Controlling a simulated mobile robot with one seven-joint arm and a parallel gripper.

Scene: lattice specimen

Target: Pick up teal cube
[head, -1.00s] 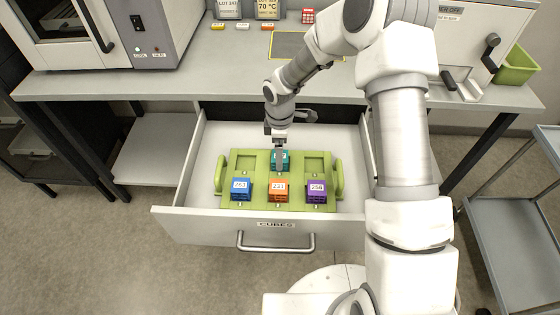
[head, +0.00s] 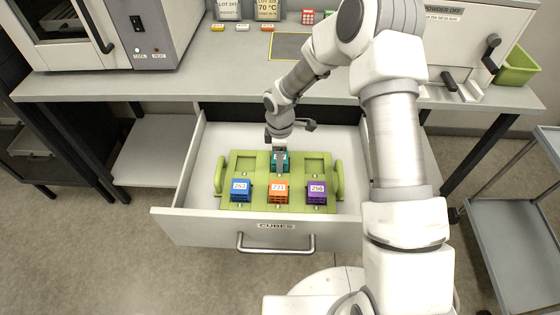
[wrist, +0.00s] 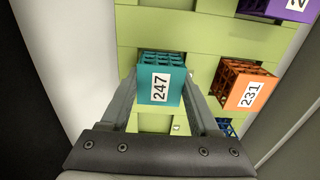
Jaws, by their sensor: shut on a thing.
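The teal cube (head: 279,160) is a lattice block at the back middle of a green tray (head: 246,163) in the open drawer. In the wrist view the teal cube (wrist: 160,80) carries a white label reading 247. My gripper (head: 279,168) is over it, and in the wrist view my gripper (wrist: 161,92) has one finger on each side of the cube, shut on it. Whether the cube is clear of the tray is hard to tell.
Blue (head: 240,191), orange (head: 279,191) and purple (head: 317,192) cubes sit along the tray's front row. Drawer walls (head: 187,165) enclose the tray closely. The bench (head: 240,75) stands behind and above the drawer.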

